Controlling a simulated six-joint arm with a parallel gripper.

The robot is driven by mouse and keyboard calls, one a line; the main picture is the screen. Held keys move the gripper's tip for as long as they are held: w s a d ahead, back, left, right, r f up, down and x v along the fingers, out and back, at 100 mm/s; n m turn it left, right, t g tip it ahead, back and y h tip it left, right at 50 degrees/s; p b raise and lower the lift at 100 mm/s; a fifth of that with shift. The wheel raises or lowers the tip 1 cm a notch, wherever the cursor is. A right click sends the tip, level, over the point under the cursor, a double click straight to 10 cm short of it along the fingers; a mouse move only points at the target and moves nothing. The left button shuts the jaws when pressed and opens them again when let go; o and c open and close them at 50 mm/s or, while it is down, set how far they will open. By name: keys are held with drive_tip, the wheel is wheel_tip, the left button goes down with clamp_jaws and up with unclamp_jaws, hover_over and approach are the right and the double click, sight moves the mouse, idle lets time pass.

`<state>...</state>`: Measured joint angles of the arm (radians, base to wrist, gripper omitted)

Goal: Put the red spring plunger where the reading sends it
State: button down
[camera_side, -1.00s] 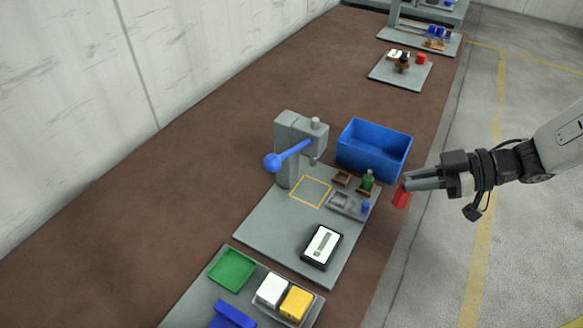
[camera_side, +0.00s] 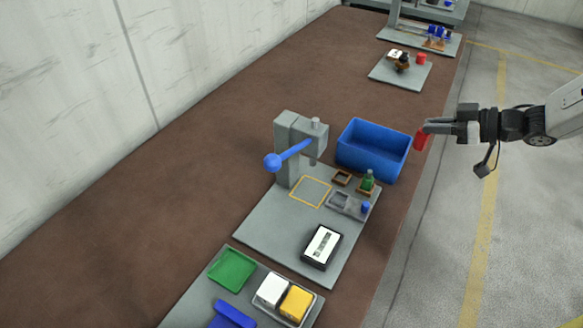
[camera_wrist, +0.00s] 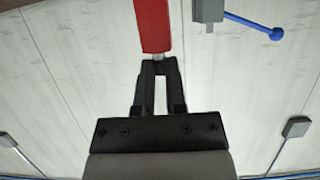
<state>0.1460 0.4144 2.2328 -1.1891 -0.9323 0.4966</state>
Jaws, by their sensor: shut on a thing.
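My gripper (camera_side: 428,128) is shut on the red spring plunger (camera_side: 420,140), to the right of the blue bin (camera_side: 372,166) and beyond the table edge in the picture. In the wrist view the red plunger (camera_wrist: 153,24) sticks out past the fingertips (camera_wrist: 158,62), with a short pale tip at the jaws. A black-framed display (camera_side: 322,246) lies on the grey base plate (camera_side: 270,235); it shows a pale screen with a dark mark too small to read. A press with a blue-knobbed lever (camera_side: 290,155) stands on the plate, with a yellow-outlined square (camera_side: 311,178) beside it.
Brown square holders (camera_side: 342,178), one with a green piece (camera_side: 368,180), and a grey tray with a blue piece (camera_side: 365,207) are on the plate. A green tray (camera_side: 232,269) and white and yellow blocks (camera_side: 295,302) stand in front. The table's left side is clear.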

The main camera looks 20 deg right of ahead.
drive_tip(key=w+a+f, duration=0.1)
drive_tip(key=w+f, duration=0.8)
drive_tip(key=w, duration=0.4)
drive_tip(key=shift+a, duration=0.3)
drive_tip(key=shift+w+f, duration=0.1)
drive_tip(key=shift+f, duration=0.05)
drive_tip(key=shift+w+f, duration=0.2)
drive_tip(key=shift+f, duration=1.6)
drive_tip(key=shift+f, duration=0.6)
drive_tip(key=c, duration=0.7)
unclamp_jaws()
